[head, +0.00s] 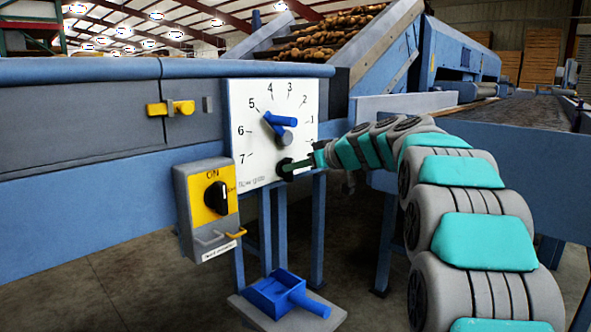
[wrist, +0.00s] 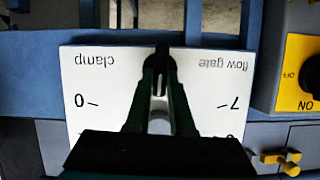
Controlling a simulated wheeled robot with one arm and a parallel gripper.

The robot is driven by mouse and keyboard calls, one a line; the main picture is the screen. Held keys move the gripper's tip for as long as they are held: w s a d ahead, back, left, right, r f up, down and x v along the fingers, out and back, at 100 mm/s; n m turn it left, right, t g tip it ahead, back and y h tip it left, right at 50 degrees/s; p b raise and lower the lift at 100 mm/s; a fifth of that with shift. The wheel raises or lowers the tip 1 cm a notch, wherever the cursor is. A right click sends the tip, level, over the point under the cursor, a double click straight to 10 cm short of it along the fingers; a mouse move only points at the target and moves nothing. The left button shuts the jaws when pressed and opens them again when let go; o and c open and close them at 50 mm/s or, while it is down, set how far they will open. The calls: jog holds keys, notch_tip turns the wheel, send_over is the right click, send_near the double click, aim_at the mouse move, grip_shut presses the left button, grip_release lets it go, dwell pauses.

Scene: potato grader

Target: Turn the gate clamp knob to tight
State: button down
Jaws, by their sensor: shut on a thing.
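The gate clamp knob (head: 283,170) is a small dark knob at the lower edge of the white flow gate panel (head: 245,105), below the dial's lever. My gripper (head: 291,166) reaches in from the right and is shut on the knob. In the wrist view, which shows the panel upside down, the two dark fingers of my gripper (wrist: 161,78) close around the dark knob (wrist: 162,52) between the words "clamp" and "flow gate". The fingers hide most of the knob, and its turn angle cannot be read.
A blue lever (head: 282,121) on the dial sits near the 5, just above my gripper. A switch box (head: 207,209) with a black knob is at the lower left. A blue scoop (head: 275,296) rests on a low plate below. A yellow latch (head: 171,108) is farther left.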

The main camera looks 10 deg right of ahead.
jog(key=shift+w+d+f+m+g+y+p, duration=0.15)
jog(key=shift+d+f+m+g+y+p, duration=0.1)
jog(key=shift+m+y+p, duration=1.5)
jog(key=shift+w+d+f+m+g+y+p, duration=0.2)
jog(key=shift+m+y+p, duration=0.7)
jog(key=shift+m, duration=1.7)
jog(key=shift+w+d+f+m+g+y+p, duration=0.2)
jog(key=shift+m+y+p, duration=0.75)
jog(key=shift+m+p, duration=0.95)
jog(key=shift+s+f+m, duration=0.1)
jog(key=shift+m, duration=0.35)
jog(key=c, duration=0.8)
grip_release()
jog(key=shift+d, duration=0.15)
jog(key=b+v, duration=0.1)
jog(key=v, duration=0.6)
jog(key=shift+s+d, duration=0.2)
jog(key=shift+d, duration=0.05)
